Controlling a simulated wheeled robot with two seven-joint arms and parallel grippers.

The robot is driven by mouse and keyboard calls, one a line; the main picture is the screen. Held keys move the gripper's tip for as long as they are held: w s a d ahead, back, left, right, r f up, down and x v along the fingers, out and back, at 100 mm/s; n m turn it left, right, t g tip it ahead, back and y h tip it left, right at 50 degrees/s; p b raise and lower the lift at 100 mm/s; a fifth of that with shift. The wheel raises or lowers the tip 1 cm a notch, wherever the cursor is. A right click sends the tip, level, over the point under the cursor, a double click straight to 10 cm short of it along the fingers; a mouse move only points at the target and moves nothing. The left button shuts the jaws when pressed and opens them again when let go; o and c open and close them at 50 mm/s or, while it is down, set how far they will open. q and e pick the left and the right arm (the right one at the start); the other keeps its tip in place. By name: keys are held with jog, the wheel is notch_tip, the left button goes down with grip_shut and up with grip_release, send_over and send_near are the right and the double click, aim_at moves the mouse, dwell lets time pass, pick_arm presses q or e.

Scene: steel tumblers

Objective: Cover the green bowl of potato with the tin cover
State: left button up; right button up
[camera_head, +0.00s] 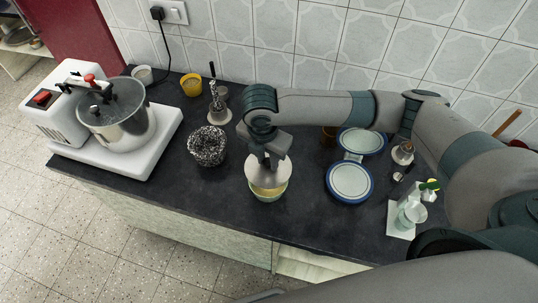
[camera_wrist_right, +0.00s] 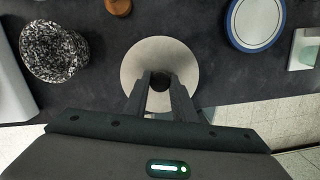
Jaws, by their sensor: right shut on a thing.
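The tin cover (camera_head: 262,173) is a pale round disc with a dark knob; it also fills the middle of the right wrist view (camera_wrist_right: 140,62). My right gripper (camera_head: 268,160) is shut on the cover's knob, and its two fingers (camera_wrist_right: 161,85) show around the knob in the wrist view. The green bowl (camera_head: 270,195) stands on the dark counter right under the cover, with a yellowish inside showing at its front. The cover hides most of the bowl; I cannot tell whether they touch. My left gripper is not in view.
A speckled black-and-white bowl (camera_head: 207,146) stands to the left. Blue-rimmed plates (camera_head: 349,182) lie to the right. A mixer with a steel pot (camera_head: 117,117) is at far left, a yellow cup (camera_head: 191,84) at the back. A soap bottle (camera_head: 411,212) stands at right.

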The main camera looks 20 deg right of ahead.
aim_at(268, 169)
jog(key=shift+r+p, duration=0.15)
jog(key=shift+p, duration=0.55)
jog(key=shift+f+b, duration=0.4)
jog(key=shift+f, duration=0.15)
jog(key=shift+f+b, duration=0.85)
jog(key=shift+f, duration=1.45)
jog(key=shift+p, duration=0.9)
jog(key=shift+f, duration=0.7)
jog(key=o, duration=1.1)
